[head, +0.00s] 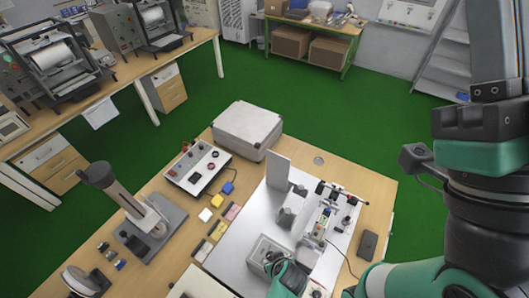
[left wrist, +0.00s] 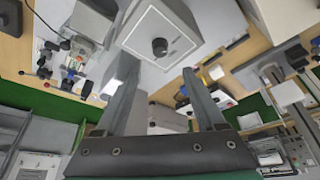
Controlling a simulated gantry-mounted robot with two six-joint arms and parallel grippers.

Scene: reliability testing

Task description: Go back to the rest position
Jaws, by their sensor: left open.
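In the left wrist view my left gripper (left wrist: 158,68) has its two dark fingers spread wide with nothing between them. A pale metal box with a black knob (left wrist: 160,36) is just beyond the fingertips, apart or touching I cannot tell. In the head view a green arm part of mine (head: 290,278) at the bottom edge partly covers that area; its fingertips cannot be made out. A large arm of mine with green and black links (head: 480,158) fills the right side of the head view. I see no right gripper fingers.
A control box (head: 198,167), a microscope-like stand (head: 140,210) and a grey case (head: 248,128) are on the bench. Green floor (head: 330,120) is clear behind it.

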